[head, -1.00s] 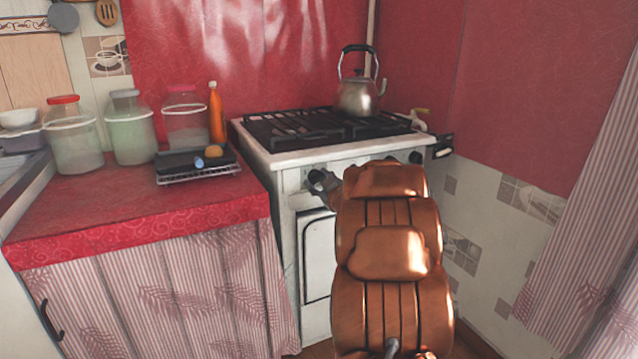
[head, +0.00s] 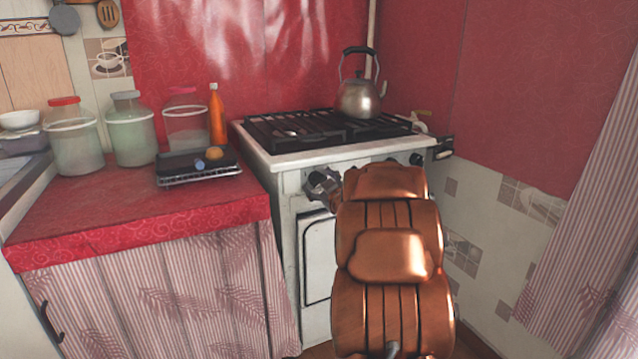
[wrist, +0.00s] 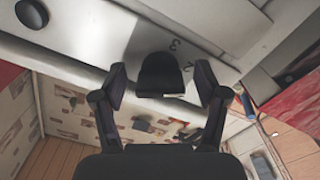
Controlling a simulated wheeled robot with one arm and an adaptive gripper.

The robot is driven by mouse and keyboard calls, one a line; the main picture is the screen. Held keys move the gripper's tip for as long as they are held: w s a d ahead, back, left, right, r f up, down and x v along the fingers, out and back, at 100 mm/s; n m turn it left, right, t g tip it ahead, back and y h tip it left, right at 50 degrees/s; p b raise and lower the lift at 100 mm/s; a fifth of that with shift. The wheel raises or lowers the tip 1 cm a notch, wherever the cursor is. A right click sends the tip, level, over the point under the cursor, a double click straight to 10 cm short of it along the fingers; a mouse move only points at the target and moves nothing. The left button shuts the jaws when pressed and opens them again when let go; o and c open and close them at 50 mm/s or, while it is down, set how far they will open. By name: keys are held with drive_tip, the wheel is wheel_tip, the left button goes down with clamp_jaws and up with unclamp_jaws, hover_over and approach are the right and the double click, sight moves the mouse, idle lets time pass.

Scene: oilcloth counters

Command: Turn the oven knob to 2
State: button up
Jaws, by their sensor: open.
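The white stove (head: 300,158) stands against the red wall with its knob panel facing me. In the wrist view a dark oven knob (wrist: 161,75) sits on the pale panel, with the printed digits 3 and 2 beside it. My gripper (wrist: 163,88) is open, with one finger on each side of that knob and visible gaps between. In the head view my gripper (head: 322,184) is at the left part of the stove front, and my copper-brown arm hides much of the panel.
A second dark knob (wrist: 32,13) shows at the upper left of the wrist view. A kettle (head: 358,98) stands on the stove's black grate. The red counter (head: 110,215) at the left holds jars, an orange bottle (head: 217,115) and a small rack (head: 200,178).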

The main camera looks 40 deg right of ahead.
drive_tip(key=v, duration=1.2)
drive_tip(key=shift+w+r, duration=0.1)
idle(0.4)
drive_tip(key=s+a+r+m+g+p, duration=0.35)
drive_tip(key=a+r+g+p, duration=0.6)
drive_tip(key=a+p, duration=0.7)
drive_tip(key=s+a+r+g+y+p, duration=0.3)
drive_tip(key=s+a+p, duration=0.5)
drive_tip(key=s+a, duration=0.4)
drive_tip(key=s+a+r+n+g+y+p, duration=0.1)
drive_tip(key=s+a+r+g+p, duration=0.5)
drive_tip(key=s+a, duration=0.6)
wheel_tip(320, 180, up, 2)
drive_tip(key=y+p, duration=0.1)
drive_tip(key=p, duration=0.2)
drive_tip(key=shift+s+r+y+p, duration=0.2)
drive_tip(key=shift+r+y+p, duration=0.1)
drive_tip(key=shift+y, duration=0.1)
